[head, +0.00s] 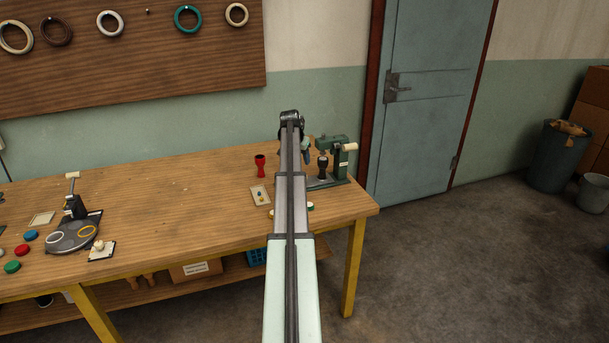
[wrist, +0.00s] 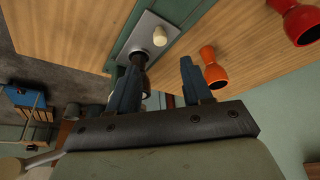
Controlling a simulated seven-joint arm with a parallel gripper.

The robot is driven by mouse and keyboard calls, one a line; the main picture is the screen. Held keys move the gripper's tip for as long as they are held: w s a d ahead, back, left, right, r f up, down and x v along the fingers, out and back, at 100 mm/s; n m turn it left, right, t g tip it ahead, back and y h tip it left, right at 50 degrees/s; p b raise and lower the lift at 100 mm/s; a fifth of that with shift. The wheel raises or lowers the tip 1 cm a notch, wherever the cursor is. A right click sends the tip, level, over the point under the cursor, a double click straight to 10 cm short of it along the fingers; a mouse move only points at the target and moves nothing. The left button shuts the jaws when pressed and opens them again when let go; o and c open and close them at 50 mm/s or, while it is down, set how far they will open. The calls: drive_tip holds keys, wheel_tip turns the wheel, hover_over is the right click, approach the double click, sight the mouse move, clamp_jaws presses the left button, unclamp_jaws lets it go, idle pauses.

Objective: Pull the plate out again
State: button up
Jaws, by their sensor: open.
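A green press (head: 333,145) with a cream-handled lever stands at the right end of the bench, on a flat grey base (head: 338,182). In the wrist view a grey plate-like part (wrist: 128,58) with a cream knob (wrist: 160,36) lies beyond my fingers; I cannot tell whether it is the plate or the base. My gripper (wrist: 158,64) is open, its two blue fingers apart, with nothing seen held between them. A dark rounded part shows close to the left finger; contact is unclear. In the head view my arm hides part of the press and most of the gripper.
A red goblet drum (head: 260,165) stands left of my arm, near a small tray (head: 260,195). An orange goblet shape (wrist: 213,68) is close to my right finger. The bench middle (head: 175,200) is clear.

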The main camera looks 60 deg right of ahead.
drive_tip(key=x, duration=1)
drive_tip(key=shift+d+f, duration=0.15)
drive_tip(key=shift+f, duration=0.1)
clamp_jaws()
drive_tip(key=shift+w, duration=0.1)
